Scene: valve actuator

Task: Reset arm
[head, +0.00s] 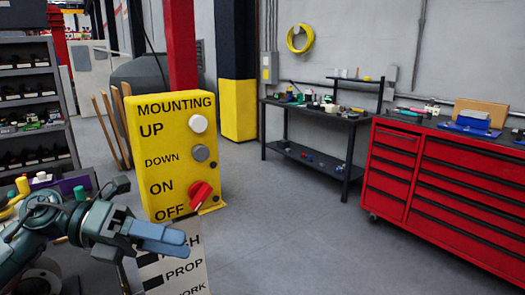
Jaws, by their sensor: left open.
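My left gripper (176,241) is in the lower left of the head view, at the end of my arm that comes in from the left. Its blue fingers point right and are open, with nothing seen between them. It appears in front of and below a yellow control box (155,149), apart from it as far as I can tell. The box is lettered MOUNTING, UP, DOWN, ON and OFF. It has a white button (198,123), a grey button (200,153) and a red rotary knob (200,194). My right gripper is not in view.
A lettered board (190,276) lies below my left gripper. Dark shelves (30,50) with small parts stand at left. A black workbench (318,110) and a red tool cabinet (455,175) stand at right. The grey floor (290,240) between is clear.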

